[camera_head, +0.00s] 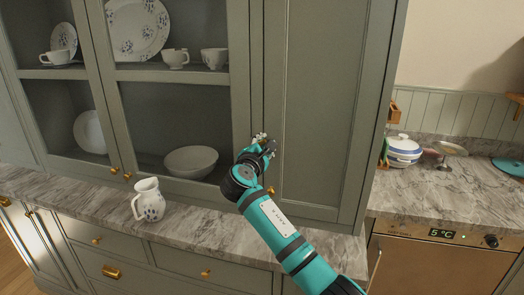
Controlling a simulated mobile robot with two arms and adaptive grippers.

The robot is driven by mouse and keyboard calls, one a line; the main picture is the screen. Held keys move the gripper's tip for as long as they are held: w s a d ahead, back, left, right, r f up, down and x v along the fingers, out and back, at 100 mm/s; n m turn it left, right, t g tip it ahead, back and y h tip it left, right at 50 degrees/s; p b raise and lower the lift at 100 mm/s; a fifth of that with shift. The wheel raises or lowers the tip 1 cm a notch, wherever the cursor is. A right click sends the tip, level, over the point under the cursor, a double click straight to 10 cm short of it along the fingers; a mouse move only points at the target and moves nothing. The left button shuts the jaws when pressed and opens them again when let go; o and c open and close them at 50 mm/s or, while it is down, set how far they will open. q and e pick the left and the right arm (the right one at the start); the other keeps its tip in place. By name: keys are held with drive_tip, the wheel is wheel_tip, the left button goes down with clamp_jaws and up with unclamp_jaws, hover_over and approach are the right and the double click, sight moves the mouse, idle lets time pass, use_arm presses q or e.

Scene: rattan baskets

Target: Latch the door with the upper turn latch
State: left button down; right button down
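The tall grey-green cupboard door (322,95) with a solid panel stands upright and looks closed against its frame. A small brass knob (271,190) sits low on its left edge, just below my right gripper. My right gripper (268,143) is at the door's left edge, above the knob; its arm comes in from the lower right. A small pale metallic piece shows at the fingertips, and I cannot tell whether it is the upper turn latch or part of the gripper. The fingers are too small and overlapped to read their opening. My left gripper is out of view.
Glass-fronted shelves at left hold cups, plates and a white bowl (190,162). A white patterned jug (149,200) stands on the marble counter (215,228) left of my arm. A lidded blue-and-white pot (403,150) stands on the right counter. The counter between jug and arm is clear.

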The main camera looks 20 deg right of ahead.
drive_tip(key=shift+s+d+f+m+b, duration=0.1)
drive_tip(key=shift+f+m+b, duration=0.2)
drive_tip(key=shift+m+b, duration=0.7)
drive_tip(key=shift+d+f+m+b, duration=0.1)
drive_tip(key=shift+f+m+b, duration=0.25)
drive_tip(key=shift+m+b, duration=0.65)
drive_tip(key=shift+s+f+m+b, duration=0.1)
drive_tip(key=shift+f+m+b, duration=0.2)
drive_tip(key=shift+m+b, duration=0.7)
drive_tip(key=c, duration=1.3)
unclamp_jaws()
drive_tip(key=v, duration=1.2)
